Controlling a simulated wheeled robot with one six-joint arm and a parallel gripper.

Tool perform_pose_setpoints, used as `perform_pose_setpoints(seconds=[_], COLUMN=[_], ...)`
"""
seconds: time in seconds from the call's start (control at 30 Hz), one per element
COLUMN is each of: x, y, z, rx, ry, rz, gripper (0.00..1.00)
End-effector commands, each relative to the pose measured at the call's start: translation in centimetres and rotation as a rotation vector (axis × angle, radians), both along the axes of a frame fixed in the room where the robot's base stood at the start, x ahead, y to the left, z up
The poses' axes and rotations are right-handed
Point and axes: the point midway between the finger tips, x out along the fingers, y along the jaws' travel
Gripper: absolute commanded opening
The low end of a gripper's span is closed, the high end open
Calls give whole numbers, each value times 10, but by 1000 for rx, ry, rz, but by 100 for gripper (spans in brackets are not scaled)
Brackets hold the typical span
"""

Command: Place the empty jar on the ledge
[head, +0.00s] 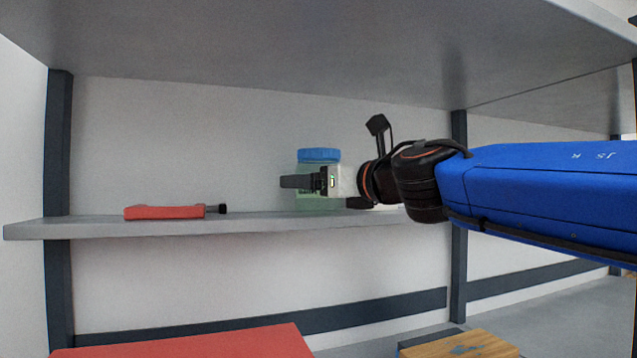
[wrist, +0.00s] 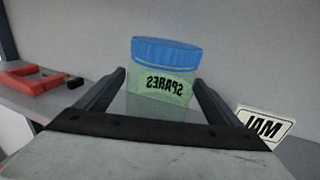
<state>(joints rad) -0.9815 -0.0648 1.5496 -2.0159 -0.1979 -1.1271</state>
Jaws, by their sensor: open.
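A greenish see-through jar (head: 318,203) with a blue lid stands upright on the grey ledge (head: 270,224). My gripper (head: 290,181) comes in from the right, level with the jar's body. In the wrist view my open gripper (wrist: 158,82) has one finger on each side of the jar, with small gaps showing. The jar's base is partly hidden by my gripper.
A red object with a black end (head: 165,212) lies on the ledge to the left; it also shows in the wrist view (wrist: 35,80). A grey shelf (head: 300,50) hangs above. A red surface (head: 200,343) and wooden block (head: 460,345) are below.

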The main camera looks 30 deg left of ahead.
Motion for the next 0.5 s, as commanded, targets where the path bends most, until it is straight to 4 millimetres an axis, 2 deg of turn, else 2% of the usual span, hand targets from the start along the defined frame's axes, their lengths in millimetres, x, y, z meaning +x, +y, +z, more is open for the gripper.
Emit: perform_pose_setpoints(seconds=[0.13,0.5], x=[0,-25], y=[-2,-57], z=[4,4], rx=[1,1], ry=[-1,-1], rz=[-1,0], gripper=[88,88])
